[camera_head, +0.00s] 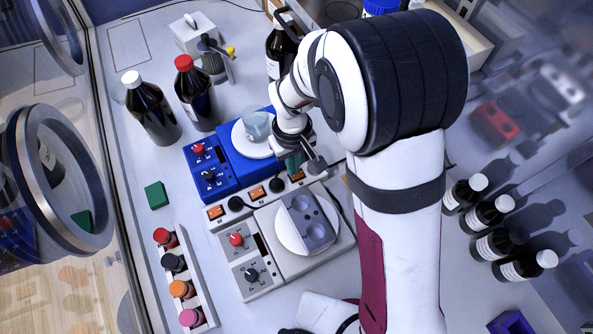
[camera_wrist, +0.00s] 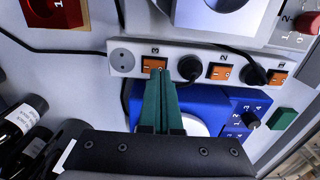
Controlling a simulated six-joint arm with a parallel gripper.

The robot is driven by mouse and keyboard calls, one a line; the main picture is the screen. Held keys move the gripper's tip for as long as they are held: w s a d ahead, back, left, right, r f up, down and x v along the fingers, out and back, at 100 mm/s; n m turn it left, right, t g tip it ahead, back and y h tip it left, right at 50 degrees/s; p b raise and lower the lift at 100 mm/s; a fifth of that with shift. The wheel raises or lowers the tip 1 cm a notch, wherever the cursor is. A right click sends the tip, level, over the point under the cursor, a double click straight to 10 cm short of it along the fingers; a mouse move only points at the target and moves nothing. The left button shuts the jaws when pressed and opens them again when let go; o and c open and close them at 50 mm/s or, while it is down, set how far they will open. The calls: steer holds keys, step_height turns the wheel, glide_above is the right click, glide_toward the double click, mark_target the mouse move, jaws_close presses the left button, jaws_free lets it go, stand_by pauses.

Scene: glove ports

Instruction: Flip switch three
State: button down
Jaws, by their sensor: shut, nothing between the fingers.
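A white power strip (camera_wrist: 205,53) carries orange rocker switches labelled 3, 2 and 1. Switch three (camera_wrist: 152,64) is at the left of the row in the wrist view, beside a round socket. Switch two (camera_wrist: 220,71) and switch one (camera_wrist: 277,77) are further right. In the head view switch three (camera_head: 298,176) is at the strip's right end. My gripper (camera_wrist: 160,74) is shut and empty, its green fingertips over the lower part of switch three. I cannot tell whether they touch it. My gripper (camera_head: 292,164) also shows at that end in the head view.
A blue stirrer (camera_head: 228,158) with a glass beaker (camera_head: 257,125) stands behind the strip; a grey stirrer (camera_head: 265,273) with a metal block stands in front. Black plugs and cables sit on the strip between the switches. Several bottles stand around.

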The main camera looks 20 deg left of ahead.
steer(key=shift+f, duration=0.85)
stand_by(0.3)
steer(key=shift+r, duration=3.55)
steer(key=s+d+r+m+y, duration=0.1)
steer(key=s+d+r+m, duration=0.35)
steer(key=d, duration=0.25)
steer(key=s+d+r+m, duration=0.4)
steer(key=d+r+m, duration=0.1)
steer(key=d, duration=0.3)
steer(key=s+d+m, duration=0.3)
steer(key=s+m, duration=0.2)
steer(key=s, duration=0.3)
steer(key=shift+s+d+r+y, duration=0.15)
steer(key=shift+s+r+y, duration=0.05)
steer(key=shift+r+y, duration=0.2)
